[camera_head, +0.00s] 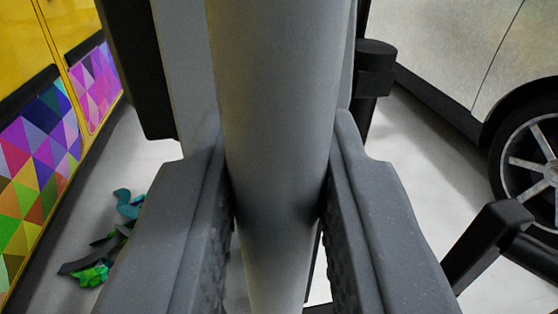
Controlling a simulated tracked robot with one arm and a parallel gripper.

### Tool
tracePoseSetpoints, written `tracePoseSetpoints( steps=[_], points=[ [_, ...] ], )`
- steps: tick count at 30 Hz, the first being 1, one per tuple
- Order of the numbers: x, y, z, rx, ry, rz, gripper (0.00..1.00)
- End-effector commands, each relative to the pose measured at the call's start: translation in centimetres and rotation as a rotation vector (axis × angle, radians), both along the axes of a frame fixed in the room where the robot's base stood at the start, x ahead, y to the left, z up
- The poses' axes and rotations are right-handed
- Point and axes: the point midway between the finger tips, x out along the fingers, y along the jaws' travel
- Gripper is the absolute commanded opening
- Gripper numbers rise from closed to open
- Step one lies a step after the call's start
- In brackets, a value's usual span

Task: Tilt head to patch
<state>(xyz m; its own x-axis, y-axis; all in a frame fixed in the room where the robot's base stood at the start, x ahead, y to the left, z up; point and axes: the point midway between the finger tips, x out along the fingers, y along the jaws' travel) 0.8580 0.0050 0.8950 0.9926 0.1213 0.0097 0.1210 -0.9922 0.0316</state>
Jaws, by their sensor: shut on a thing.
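My gripper (276,215) fills the lower middle of the view. Its two dark grey ridged fingers are shut on a smooth grey cylinder (275,95), one finger on each side. The cylinder runs from the top edge down between the fingers to the bottom edge; both its ends are out of view. At the left, a yellow vehicle (70,20) carries patches of coloured triangles. The larger patch (40,150) is nearer and the smaller patch (95,85) is farther back. The gripper and cylinder are to the right of both patches, apart from them in the picture.
Crumpled green and teal scraps (92,274) lie on the pale floor beside the yellow vehicle. A light-coloured car (450,40) with a spoked wheel (540,165) stands at the right. A black bar (485,240) juts in at the lower right. Pale floor shows between the vehicles.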

Motion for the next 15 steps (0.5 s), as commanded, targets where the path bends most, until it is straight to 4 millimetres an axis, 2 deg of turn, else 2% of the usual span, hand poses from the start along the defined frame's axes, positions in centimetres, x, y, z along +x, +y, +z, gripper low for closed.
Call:
tracePoseSetpoints(
  steps=[2, 8, 9, 11, 15],
  points=[
    [-0.15, 0.59, 0.04, -0.019, -0.006, 0.004, 0.00],
    [-0.14, 0.56, 0.04, -0.019, -0.006, 0.003, 0.00],
    [-0.14, 0.55, 0.04, -0.019, -0.006, 0.003, 0.23],
    [-0.14, 0.54, 0.04, -0.019, -0.006, 0.002, 0.39],
    [-0.15, 0.53, 0.01, -0.020, -0.005, 0.002, 0.39]
  ],
)
